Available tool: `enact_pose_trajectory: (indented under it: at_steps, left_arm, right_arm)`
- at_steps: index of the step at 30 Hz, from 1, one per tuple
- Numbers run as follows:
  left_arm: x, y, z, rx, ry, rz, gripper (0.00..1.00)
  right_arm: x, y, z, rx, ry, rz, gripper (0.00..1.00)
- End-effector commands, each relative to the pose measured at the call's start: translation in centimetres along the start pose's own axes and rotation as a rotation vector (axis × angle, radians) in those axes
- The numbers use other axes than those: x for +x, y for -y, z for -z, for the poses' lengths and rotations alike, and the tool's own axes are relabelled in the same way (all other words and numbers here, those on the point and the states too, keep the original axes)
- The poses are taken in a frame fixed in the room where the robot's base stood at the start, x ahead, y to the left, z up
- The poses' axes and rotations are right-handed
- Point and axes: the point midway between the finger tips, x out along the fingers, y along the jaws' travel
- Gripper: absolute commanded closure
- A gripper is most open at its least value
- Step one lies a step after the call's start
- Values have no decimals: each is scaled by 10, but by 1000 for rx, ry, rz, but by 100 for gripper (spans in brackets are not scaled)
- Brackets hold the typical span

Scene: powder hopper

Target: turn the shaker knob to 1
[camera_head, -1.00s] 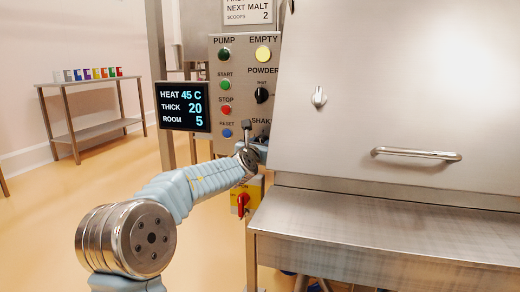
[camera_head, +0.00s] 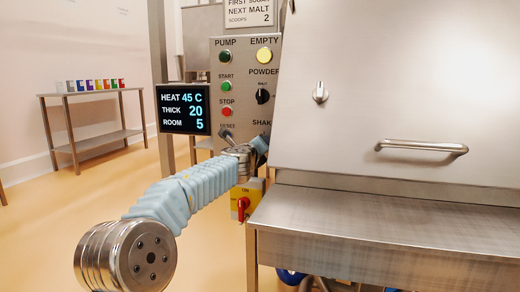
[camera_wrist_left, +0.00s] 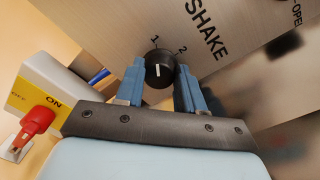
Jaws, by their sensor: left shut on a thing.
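The black shaker knob (camera_wrist_left: 160,68) shows in the left wrist view below the marks 1 and 2, beside the word SHAKE. Its white line stands nearly upright in that view, between the two marks and closer to 1. My left gripper (camera_wrist_left: 161,80) has its blue fingers on both sides of the knob and is shut on it. In the head view, my left gripper (camera_head: 260,144) is at the lower part of the control panel (camera_head: 232,60), and hides the knob there. My right gripper is not in view.
A red switch on a yellow box (camera_head: 244,202) is just below my left wrist. The display (camera_head: 184,108) reads HEAT 45 C, THICK 20, ROOM 5. The powder knob (camera_head: 262,97) and buttons are above. A steel cabinet with a handle (camera_head: 421,147) stands to the right.

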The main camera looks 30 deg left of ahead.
Motion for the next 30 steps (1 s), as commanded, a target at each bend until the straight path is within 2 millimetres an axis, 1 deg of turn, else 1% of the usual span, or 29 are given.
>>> enact_pose_trajectory:
  at_steps: [9,22,23,27,28,30]
  left_arm:
    - [0,-1,0,-85,-4,0,92]
    - [0,-1,0,-95,-3,0,92]
    - [0,-1,0,-94,-3,0,61]
    - [0,-1,0,-94,-3,0,39]
    - [0,-1,0,-94,-3,0,36]
    - [0,-1,0,-93,-3,0,36]
  right_arm:
    - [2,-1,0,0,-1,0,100]
    - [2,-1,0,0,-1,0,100]
    - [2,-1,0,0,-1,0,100]
    - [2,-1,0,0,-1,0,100]
    - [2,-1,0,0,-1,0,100]
    - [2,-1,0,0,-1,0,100]
